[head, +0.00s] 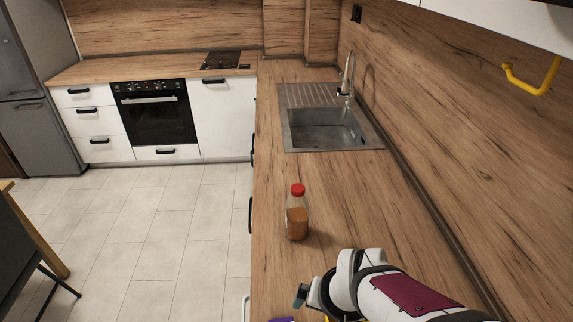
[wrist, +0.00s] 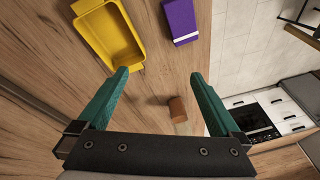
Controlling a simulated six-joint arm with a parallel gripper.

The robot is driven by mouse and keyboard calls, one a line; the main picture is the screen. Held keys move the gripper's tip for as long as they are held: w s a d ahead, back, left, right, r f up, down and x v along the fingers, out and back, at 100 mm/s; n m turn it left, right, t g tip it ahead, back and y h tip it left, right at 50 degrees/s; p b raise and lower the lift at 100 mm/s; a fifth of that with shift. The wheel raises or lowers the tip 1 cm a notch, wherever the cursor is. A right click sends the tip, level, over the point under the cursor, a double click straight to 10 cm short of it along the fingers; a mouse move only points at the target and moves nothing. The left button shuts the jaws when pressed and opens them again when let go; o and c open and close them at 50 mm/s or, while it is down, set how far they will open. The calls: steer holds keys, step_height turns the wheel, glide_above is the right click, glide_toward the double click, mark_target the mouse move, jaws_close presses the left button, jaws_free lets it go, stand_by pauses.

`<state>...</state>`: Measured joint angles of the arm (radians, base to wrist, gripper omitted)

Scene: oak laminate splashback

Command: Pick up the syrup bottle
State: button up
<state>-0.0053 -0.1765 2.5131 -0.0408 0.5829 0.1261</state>
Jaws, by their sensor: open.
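The syrup bottle (head: 297,222) stands upright on the wooden counter, clear with amber-brown syrup in its lower part and a red cap. In the wrist view its brown part (wrist: 177,108) shows between the fingers, nearer the right one. Its pale upper part is faint there, and the cap is hidden behind my gripper's dark bar. My gripper (wrist: 160,75) is open, its two teal fingers spread with nothing held. In the head view my gripper (head: 301,297) is at the bottom, nearer the camera than the bottle and apart from it.
A yellow tray (wrist: 133,61) and a purple box (wrist: 180,20) lie on the counter, barely showing at the head view's bottom edge. A sink (head: 325,130) with a tap lies beyond the bottle. The wooden splashback (head: 480,130) bounds the right. The counter around the bottle is clear.

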steer(key=w+f+n+t, duration=0.1)
steer(key=w+f+t, duration=0.35)
steer(key=w, duration=0.75)
steer(key=n+t, duration=0.3)
steer(key=t, duration=0.2)
glide_toward(297, 227)
steer(key=shift+n+t, duration=0.25)
steer(key=shift+n, duration=0.05)
steer(key=x, duration=0.7)
steer(key=shift+w+f, duration=0.25)
steer(key=x, duration=0.5)
steer(key=shift+w+d+f, duration=0.25)
steer(key=shift+w, duration=0.05)
steer(key=shift+r, duration=0.1)
jaws_close()
